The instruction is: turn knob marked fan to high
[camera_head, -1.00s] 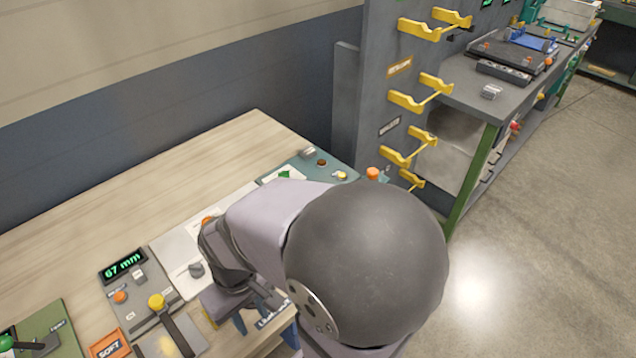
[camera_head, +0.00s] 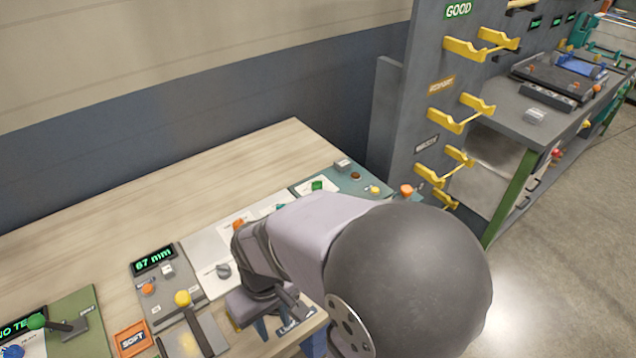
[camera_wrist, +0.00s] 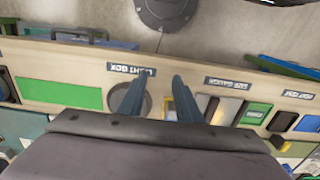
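A dark grey knob (camera_head: 223,270) sits on a pale panel (camera_head: 203,248) in the head view. The panel's lettering is too small to read, so I cannot tell whether this knob is the one marked fan. An orange knob (camera_head: 238,225) shows just behind it. My gripper (camera_head: 262,328) is right of and nearer than the grey knob, apart from it, pointing down by the table's front edge. In the wrist view my gripper (camera_wrist: 158,88) has its two blue fingers apart with nothing held between them. My forearm hides part of the panels to the right.
A grey panel with a green "67 mm" display (camera_head: 154,260) and a yellow knob (camera_head: 183,298) stands left. A green panel (camera_head: 85,318) with a lever lies farther left. A grey rack with yellow hooks (camera_head: 480,45) rises at the right. The table's back strip is bare wood.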

